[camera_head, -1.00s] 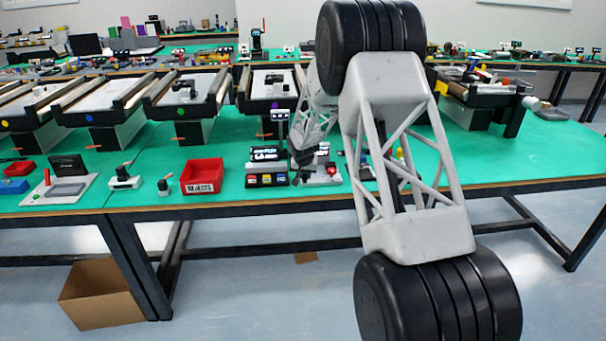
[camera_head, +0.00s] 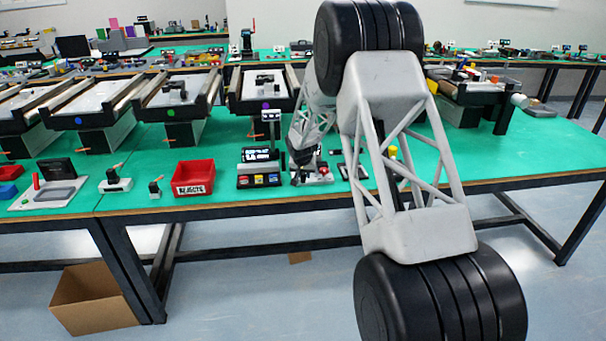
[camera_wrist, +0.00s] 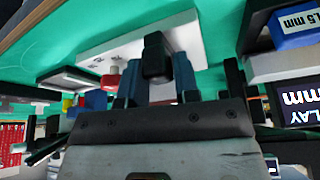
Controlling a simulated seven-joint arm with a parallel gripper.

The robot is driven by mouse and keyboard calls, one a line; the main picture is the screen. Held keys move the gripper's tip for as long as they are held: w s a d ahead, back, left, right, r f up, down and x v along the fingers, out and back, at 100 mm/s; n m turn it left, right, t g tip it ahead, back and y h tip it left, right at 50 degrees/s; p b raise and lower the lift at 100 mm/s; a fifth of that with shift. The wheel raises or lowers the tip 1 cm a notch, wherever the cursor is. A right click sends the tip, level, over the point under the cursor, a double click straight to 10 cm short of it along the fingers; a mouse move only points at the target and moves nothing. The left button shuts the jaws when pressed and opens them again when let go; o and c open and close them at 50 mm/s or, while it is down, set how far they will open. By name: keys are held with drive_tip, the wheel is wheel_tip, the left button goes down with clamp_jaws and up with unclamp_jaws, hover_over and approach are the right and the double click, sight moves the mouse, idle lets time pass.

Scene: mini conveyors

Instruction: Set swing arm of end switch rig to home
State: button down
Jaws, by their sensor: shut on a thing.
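The end switch rig has a white base plate (camera_wrist: 195,35) with small printed marks and a red knob (camera_wrist: 111,80) at its left in the wrist view. In the head view the rig's red part (camera_head: 325,171) shows on the green table, partly hidden by my arm. My gripper (camera_wrist: 156,78) is over the plate, its bluish fingers on either side of a dark upright piece (camera_wrist: 153,50), seemingly the swing arm. It is shut on that piece. The fingertips and the lower end of the piece are largely hidden.
A display box with coloured buttons (camera_head: 259,180) stands close left of the rig. The red REJECTS bin (camera_head: 193,178) is farther left. A yellow-topped part (camera_head: 393,151) is to the right. Mini conveyors (camera_head: 180,92) line the back.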

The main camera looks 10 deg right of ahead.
drive_tip(key=c, duration=1)
unclamp_jaws()
drive_tip(key=shift+o, duration=0.2)
drive_tip(key=shift+r, duration=0.1)
drive_tip(key=v, duration=0.7)
drive_tip(key=shift+r, duration=0.25)
drive_tip(key=shift+s, duration=0.15)
